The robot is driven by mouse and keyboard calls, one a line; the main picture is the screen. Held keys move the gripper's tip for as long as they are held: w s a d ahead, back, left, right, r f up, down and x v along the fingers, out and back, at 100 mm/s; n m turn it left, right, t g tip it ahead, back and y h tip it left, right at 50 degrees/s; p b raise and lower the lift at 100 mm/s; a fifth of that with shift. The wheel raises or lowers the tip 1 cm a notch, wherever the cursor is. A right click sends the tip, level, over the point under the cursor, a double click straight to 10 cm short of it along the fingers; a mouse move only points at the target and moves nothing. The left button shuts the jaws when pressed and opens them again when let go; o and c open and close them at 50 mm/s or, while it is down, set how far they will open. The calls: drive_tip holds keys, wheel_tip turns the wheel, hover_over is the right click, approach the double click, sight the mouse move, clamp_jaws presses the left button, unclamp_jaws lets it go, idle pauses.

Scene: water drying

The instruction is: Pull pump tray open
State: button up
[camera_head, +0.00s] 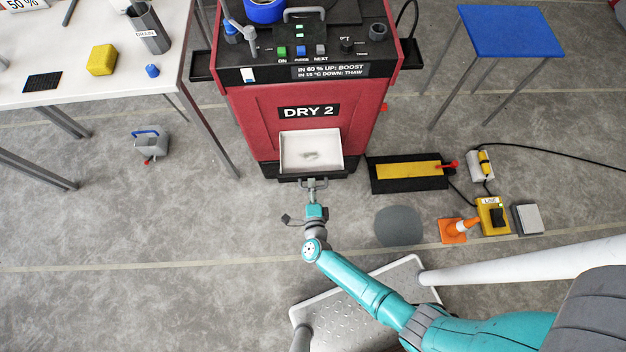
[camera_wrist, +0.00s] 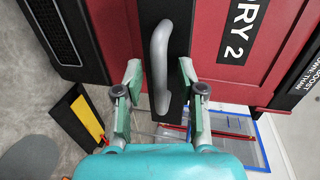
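The red dryer labelled DRY 2 (camera_head: 308,112) stands at the top centre of the head view. Low on its front is a black drawer front with a grey bar handle (camera_head: 312,183), which I take for the pump tray. In the wrist view the handle (camera_wrist: 160,65) stands out from the black front (camera_wrist: 180,15). My gripper (camera_wrist: 160,92) is open, with one finger on each side of the handle's lower end and visible gaps between. In the head view my gripper (camera_head: 314,200) hides part of the handle.
A black and yellow pedal-like plate (camera_head: 410,172) lies right of the dryer. An orange cone (camera_head: 453,231) and a yellow box (camera_head: 491,217) with cables stand farther right. A grey canister (camera_head: 151,147) is left.

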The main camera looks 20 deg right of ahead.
drive_tip(key=v, duration=1.1)
drive_tip(key=shift+s, duration=0.35)
drive_tip(key=shift+a, duration=0.15)
